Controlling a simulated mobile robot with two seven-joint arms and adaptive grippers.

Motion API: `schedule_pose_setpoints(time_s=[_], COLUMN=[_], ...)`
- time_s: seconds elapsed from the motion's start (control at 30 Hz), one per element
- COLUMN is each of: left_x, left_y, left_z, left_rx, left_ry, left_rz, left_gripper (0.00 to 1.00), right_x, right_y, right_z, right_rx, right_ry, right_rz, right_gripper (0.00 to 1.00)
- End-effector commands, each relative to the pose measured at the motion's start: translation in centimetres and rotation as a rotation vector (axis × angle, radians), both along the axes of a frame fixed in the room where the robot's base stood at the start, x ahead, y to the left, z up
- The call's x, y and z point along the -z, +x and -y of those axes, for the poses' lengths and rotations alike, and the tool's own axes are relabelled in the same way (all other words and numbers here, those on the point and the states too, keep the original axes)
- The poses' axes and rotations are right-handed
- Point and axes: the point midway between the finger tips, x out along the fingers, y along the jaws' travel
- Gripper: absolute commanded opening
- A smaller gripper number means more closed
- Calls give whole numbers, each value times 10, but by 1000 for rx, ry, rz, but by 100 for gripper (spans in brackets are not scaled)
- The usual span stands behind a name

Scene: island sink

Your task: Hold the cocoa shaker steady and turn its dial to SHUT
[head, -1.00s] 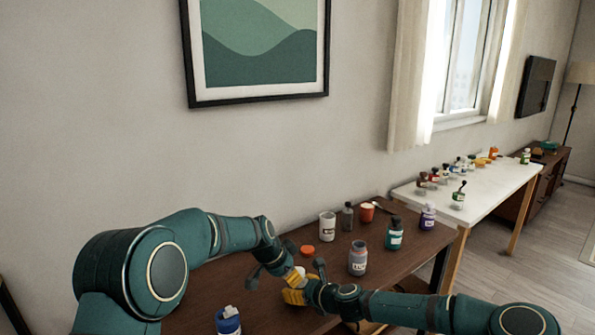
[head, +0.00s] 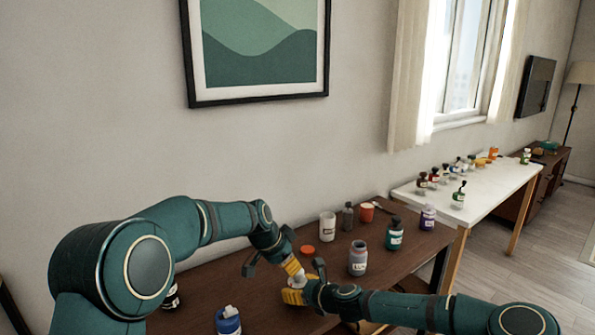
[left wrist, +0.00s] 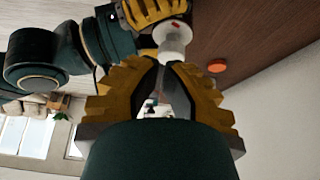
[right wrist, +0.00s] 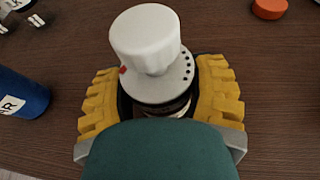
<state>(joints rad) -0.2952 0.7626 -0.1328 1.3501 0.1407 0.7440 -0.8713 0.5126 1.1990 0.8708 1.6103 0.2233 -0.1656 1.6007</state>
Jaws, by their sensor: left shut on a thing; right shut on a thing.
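The cocoa shaker (right wrist: 168,108) is upright in my right gripper (right wrist: 163,98), whose yellow fingers close around its body from both sides. Its white dial (right wrist: 145,45) has a round knob over a flange with several black dots; a red mark shows at the flange's left. The dial also shows in the left wrist view (left wrist: 173,36). My left gripper (left wrist: 165,64) has its fingertips close together at the knob, shut on it; the exact contact is hard to see. In the head view, my left gripper (head: 296,272) is just above the shaker.
An orange lid (head: 307,250) lies behind the shaker. A grey jar (head: 358,258), a white canister (head: 327,226), a teal bottle (head: 394,234) and a purple bottle (head: 428,217) stand to the right. A blue container (head: 228,321) stands at front left. The brown tabletop (head: 265,292) is bare between.

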Motion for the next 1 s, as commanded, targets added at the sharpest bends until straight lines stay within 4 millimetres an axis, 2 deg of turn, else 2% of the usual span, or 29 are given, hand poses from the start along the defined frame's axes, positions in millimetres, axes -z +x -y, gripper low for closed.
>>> schedule_pose_setpoints(time_s=[0.2,0.5,0.8,1.0], left_x=[-16,-16,-24,-13], left_y=[0,1,24,26], left_z=[0,-1,-14,-15], left_rx=[0,-1,-1,-1], left_ry=[1,1,4,5], left_rz=[2,1,0,-2], left_gripper=[0,0,0,0], right_x=[0,0,0,0], right_y=[0,0,0,0], right_z=[0,0,0,0], right_rx=[1,1,1,1], right_ry=[0,0,0,0], right_rz=[0,0,0,0], right_gripper=[19,19,19,19])
